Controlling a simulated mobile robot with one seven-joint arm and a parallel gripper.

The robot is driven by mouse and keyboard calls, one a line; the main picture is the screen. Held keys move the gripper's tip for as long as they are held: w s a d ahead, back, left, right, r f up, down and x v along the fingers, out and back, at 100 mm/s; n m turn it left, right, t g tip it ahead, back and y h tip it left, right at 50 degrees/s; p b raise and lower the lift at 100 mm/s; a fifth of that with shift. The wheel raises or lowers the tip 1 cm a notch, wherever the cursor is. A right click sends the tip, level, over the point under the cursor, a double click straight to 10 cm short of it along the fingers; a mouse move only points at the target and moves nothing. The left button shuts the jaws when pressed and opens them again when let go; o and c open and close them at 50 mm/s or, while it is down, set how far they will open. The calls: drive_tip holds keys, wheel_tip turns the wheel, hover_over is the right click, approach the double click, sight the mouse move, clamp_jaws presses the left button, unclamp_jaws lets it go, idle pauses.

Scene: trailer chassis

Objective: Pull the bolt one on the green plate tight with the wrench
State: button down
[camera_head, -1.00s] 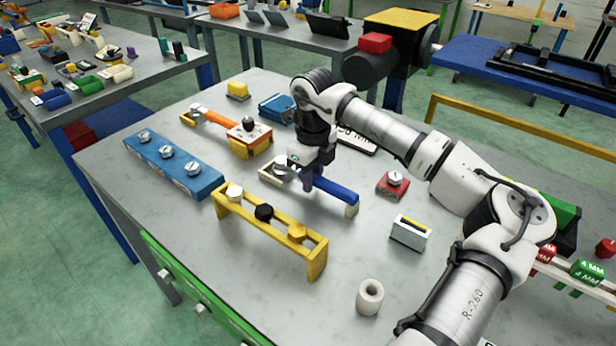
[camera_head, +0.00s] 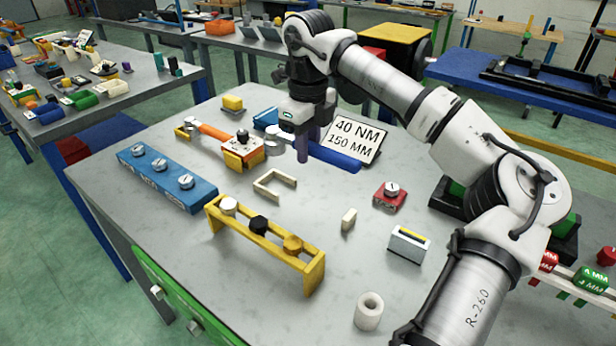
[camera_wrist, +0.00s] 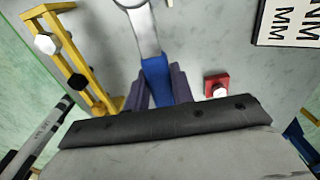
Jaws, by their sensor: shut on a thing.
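My gripper (camera_head: 308,148) is shut on the blue handle of a wrench (camera_head: 338,158) and holds it above the table, left of the sign. The wrench's silver ring head points left in the head view. In the wrist view my purple fingers (camera_wrist: 166,92) clasp the blue handle (camera_wrist: 155,70), and the head is cut off at the top edge. The green plate (camera_head: 180,295) is along the table's front left edge, far from my gripper. Two silver bolts show on it, one bolt (camera_head: 157,292) and another (camera_head: 194,327); I cannot tell which is bolt one.
An empty cream holder (camera_head: 291,180) and a small cream post (camera_head: 348,219) stand below the wrench. A yellow rack (camera_head: 262,245) with several bolts and a blue block (camera_head: 165,180) stand towards the green plate. An orange-handled wrench (camera_head: 212,131) lies left. A sign (camera_head: 361,127) stands behind.

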wheel_tip(320, 180, up, 9)
drive_tip(key=shift+f, duration=0.1)
drive_tip(key=shift+r, duration=0.2)
